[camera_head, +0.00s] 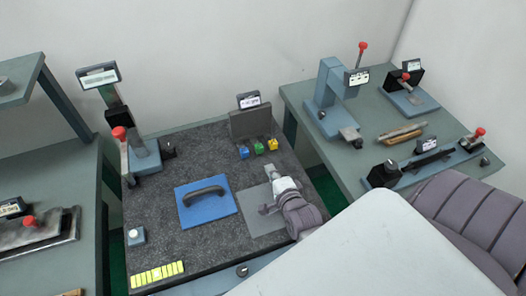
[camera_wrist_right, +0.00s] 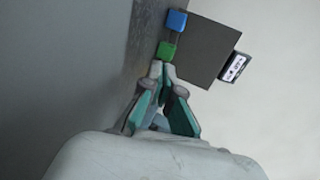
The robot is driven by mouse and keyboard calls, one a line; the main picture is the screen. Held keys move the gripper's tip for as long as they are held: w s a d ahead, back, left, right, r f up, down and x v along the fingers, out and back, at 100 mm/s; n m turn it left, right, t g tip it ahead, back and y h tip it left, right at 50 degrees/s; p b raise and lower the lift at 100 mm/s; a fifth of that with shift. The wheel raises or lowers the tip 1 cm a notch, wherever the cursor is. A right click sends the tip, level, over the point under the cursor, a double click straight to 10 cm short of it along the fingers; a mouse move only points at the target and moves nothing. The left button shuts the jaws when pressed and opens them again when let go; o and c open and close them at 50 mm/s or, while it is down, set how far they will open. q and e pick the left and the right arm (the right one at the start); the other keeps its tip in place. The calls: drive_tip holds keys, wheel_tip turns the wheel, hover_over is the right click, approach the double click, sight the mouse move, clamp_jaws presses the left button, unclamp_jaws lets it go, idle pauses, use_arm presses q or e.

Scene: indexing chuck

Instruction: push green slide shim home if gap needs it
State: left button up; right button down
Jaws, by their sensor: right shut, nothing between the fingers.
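The green slide shim (camera_head: 259,148) shows as a small block at the foot of an upright grey plate (camera_head: 250,123), between a blue block (camera_head: 243,152) and a yellow block (camera_head: 272,143). My right gripper (camera_head: 276,190) is over the dark worktop, nearer to me than the blocks. In the right wrist view its shut, empty fingertips (camera_wrist_right: 162,68) point at the green shim (camera_wrist_right: 166,51) and appear just short of it; I cannot tell whether they touch. The blue block (camera_wrist_right: 176,21) lies beyond the green one there; the yellow block is not visible. Any gap at the shim is too small to read. My left gripper is not in view.
A small display (camera_head: 248,99) tops the grey plate. A blue pad with a dark handle (camera_head: 205,193) lies left of my right gripper. A red-knobbed lever stand (camera_head: 120,134) is at the left. The right-hand bench (camera_head: 345,170) holds several fixtures.

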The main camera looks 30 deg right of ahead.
sight(260, 151)
drive_tip(key=b+x, duration=0.1)
drive_tip(key=x, duration=0.2)
drive_tip(key=b+x, duration=0.2)
drive_tip(key=x, duration=0.1)
drive_tip(key=shift+w+d+r, duration=0.2)
drive_tip(key=shift+w, duration=0.25)
drive_tip(key=shift+w+d+r, duration=0.1)
drive_tip(key=shift+w+d, duration=0.05)
drive_tip(key=shift+w, duration=0.05)
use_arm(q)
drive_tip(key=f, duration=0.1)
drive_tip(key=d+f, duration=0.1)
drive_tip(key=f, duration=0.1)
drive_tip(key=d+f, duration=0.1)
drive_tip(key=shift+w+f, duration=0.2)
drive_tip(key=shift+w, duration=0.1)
use_arm(e)
drive_tip(key=shift+w, duration=0.1)
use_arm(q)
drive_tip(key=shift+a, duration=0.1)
